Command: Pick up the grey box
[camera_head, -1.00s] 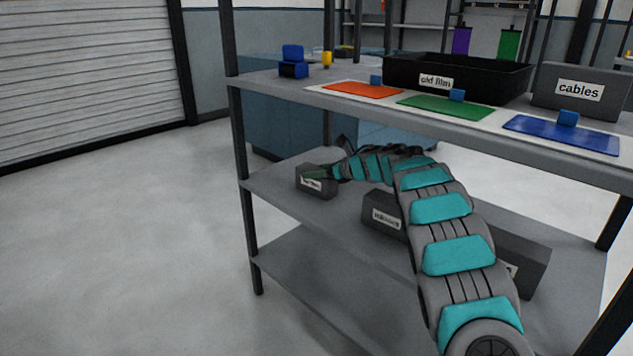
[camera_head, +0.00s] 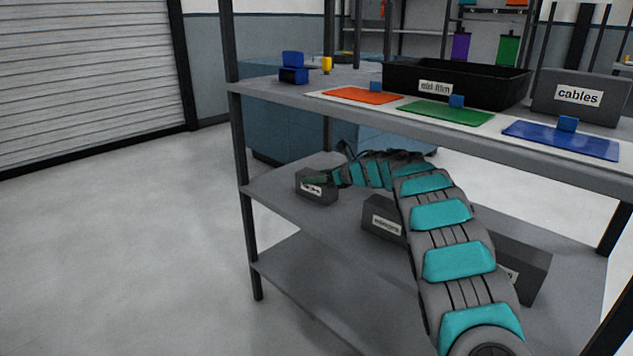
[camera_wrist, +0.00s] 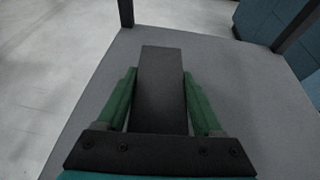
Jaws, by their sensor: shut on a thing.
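A small dark grey box (camera_head: 317,190) with a white label is on the left part of the middle shelf in the head view. My gripper (camera_head: 318,179) is at its top, reaching in from the right. In the wrist view the grey box (camera_wrist: 160,85) lies between the two green fingers of my gripper (camera_wrist: 161,88), which are shut on its sides. The label is partly covered by a finger in the head view. Whether the box touches the shelf is hard to tell.
The middle shelf (camera_head: 290,222) also bears a labelled grey box (camera_head: 382,217) and another (camera_head: 525,265), partly behind my arm. The upper shelf (camera_head: 262,84) holds a black "old film" bin (camera_head: 500,90), a "cables" box (camera_head: 600,103) and coloured sheets. A shelf post (camera_head: 241,150) stands left.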

